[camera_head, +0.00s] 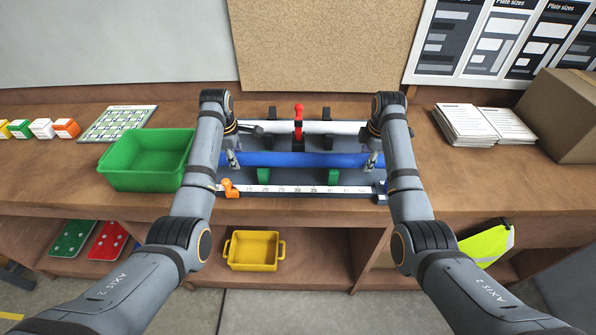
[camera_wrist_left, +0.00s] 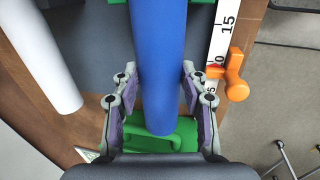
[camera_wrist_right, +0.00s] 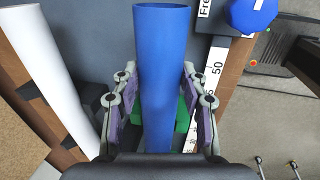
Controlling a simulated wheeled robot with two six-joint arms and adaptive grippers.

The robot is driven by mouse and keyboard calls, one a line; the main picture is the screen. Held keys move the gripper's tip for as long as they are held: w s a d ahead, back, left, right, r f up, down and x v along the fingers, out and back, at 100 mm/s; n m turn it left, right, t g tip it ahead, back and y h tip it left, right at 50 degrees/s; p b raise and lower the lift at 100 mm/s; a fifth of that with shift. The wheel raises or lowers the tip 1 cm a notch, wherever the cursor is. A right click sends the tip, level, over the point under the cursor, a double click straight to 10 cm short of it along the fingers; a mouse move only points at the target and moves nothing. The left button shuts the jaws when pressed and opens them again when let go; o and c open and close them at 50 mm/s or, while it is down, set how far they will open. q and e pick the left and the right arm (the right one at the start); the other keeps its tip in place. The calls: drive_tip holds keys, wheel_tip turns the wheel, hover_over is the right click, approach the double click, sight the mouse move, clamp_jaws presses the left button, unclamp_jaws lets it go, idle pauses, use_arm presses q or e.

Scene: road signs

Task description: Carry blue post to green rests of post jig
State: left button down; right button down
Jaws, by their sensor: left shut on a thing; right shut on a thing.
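The blue post (camera_head: 300,159) lies level across the post jig (camera_head: 300,179) in the head view, parallel to the white post behind it. Two green rests stand at the jig, the left one (camera_head: 263,176) and the right one (camera_head: 333,177), just under or in front of the blue post. I cannot tell whether the post touches them. My left gripper (camera_head: 233,158) is shut on the blue post near its left end; the post shows between its fingers in the left wrist view (camera_wrist_left: 160,60). My right gripper (camera_head: 372,160) is shut on it near its right end, also seen in the right wrist view (camera_wrist_right: 162,60).
A white post (camera_head: 335,127) lies at the back of the jig on black supports, with a red clamp (camera_head: 298,115). A ruler (camera_head: 300,189) with an orange stop (camera_head: 229,188) runs along the front. A green bin (camera_head: 147,160) stands left; papers (camera_head: 480,125) and a cardboard box (camera_head: 565,115) stand right.

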use_arm(q)
drive_tip(key=c, duration=1.1)
unclamp_jaws()
drive_tip(key=shift+f, duration=0.2)
use_arm(e)
drive_tip(key=c, duration=1.1)
unclamp_jaws()
drive_tip(key=shift+f, duration=0.2)
use_arm(q)
drive_tip(key=o, duration=0.4)
drive_tip(key=shift+w, duration=0.1)
use_arm(e)
drive_tip(key=o, duration=0.4)
drive_tip(key=shift+w, duration=0.1)
use_arm(q)
drive_tip(key=shift+r, duration=0.35)
drive_tip(key=r, duration=0.2)
drive_tip(key=s+r, duration=0.1)
drive_tip(key=r, duration=0.3)
drive_tip(key=shift+s+r, duration=0.3)
use_arm(e)
drive_tip(key=r, duration=0.2)
drive_tip(key=s+r, duration=0.1)
drive_tip(key=r, duration=0.4)
drive_tip(key=shift+s+r, duration=0.2)
drive_tip(key=shift+s, duration=0.15)
use_arm(q)
drive_tip(key=shift+w, duration=0.1)
